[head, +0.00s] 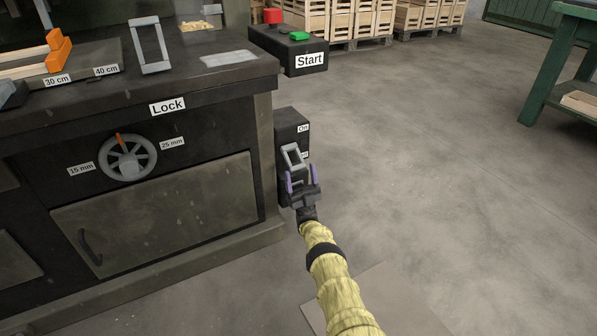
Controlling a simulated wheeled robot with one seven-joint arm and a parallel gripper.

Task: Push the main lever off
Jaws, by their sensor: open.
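The main lever (291,155) is a light grey U-shaped handle on a dark switch box (289,119) at the right side of the machine. My gripper (301,177) has purple-edged fingers that are apart, one on each side, just below and in front of the lever. I cannot tell whether a finger touches the lever. My gripper and wrist hide the lower part of the box.
The machine bench (222,84) with a handwheel (128,158) and a "Lock" label stands at left. A start box (288,52) with red and green buttons juts out above the switch box. Wooden crates (341,20) stand at the back. The floor (440,150) to the right is clear.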

